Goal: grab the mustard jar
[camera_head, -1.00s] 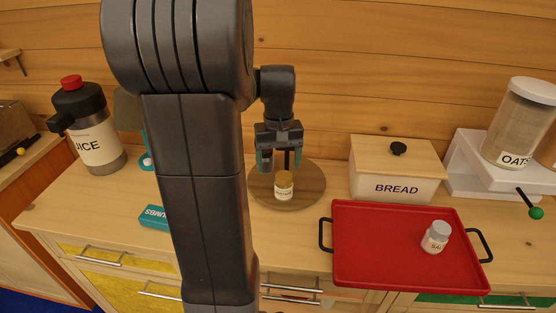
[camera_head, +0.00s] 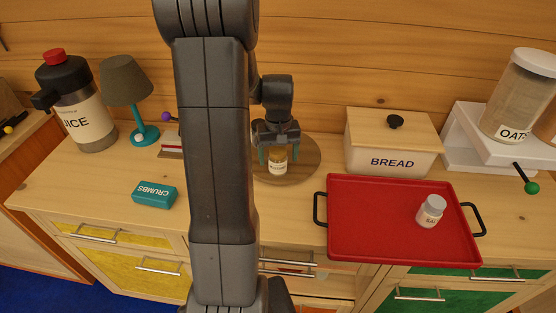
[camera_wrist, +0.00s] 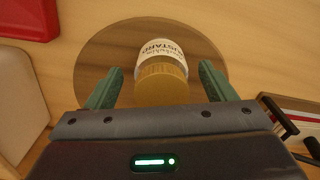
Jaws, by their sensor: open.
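The mustard jar (camera_head: 277,163) is small, with a gold lid and a white label, and stands on a round wooden board (camera_head: 304,165). In the wrist view the jar (camera_wrist: 155,50) shows its label reading mustard, with the board (camera_wrist: 95,52) around it. My gripper (camera_head: 277,157) is open and points down over the jar. In the wrist view its green fingers (camera_wrist: 160,85) stand on either side of the jar's lid, with a gap on both sides. The head view does not show clearly how deep the fingers reach.
Right of the board stand a bread box (camera_head: 390,145) and a red tray (camera_head: 345,240) holding a salt jar (camera_head: 431,211). A white stand (camera_head: 475,150) carries an oats canister (camera_head: 520,95). At left are a juice jug (camera_head: 80,105), a lamp (camera_head: 128,85) and a crumbs box (camera_head: 154,195).

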